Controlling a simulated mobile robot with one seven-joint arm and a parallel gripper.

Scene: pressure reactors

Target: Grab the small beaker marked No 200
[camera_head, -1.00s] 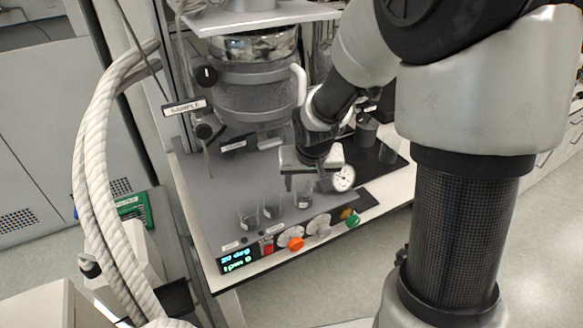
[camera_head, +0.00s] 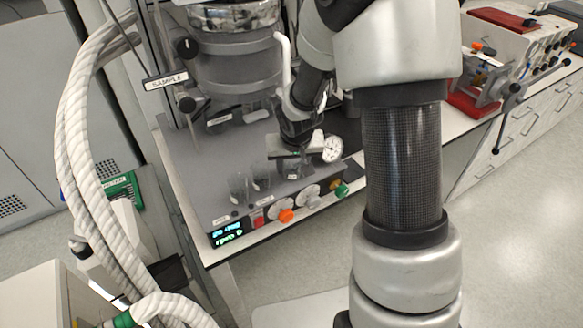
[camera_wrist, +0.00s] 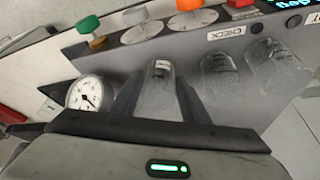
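Three small clear glass beakers stand in a row on the grey reactor deck. In the head view, the left beaker (camera_head: 238,187) and middle beaker (camera_head: 261,177) are free, and my gripper (camera_head: 291,160) is over the right one. In the wrist view, this beaker (camera_wrist: 159,88) stands between my two dark fingers, one on each side; my gripper (camera_wrist: 163,98) looks open, and I cannot tell whether the fingers touch the glass. The other two beakers, the middle one (camera_wrist: 218,80) and the outer one (camera_wrist: 272,68), stand to the right. I cannot read the number marks.
A round dial gauge (camera_head: 331,148) is close beside my gripper. A panel with an orange knob (camera_head: 286,216), a green knob (camera_head: 342,190) and a lit display (camera_head: 227,233) runs along the front edge. A large reactor vessel (camera_head: 236,75) stands behind.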

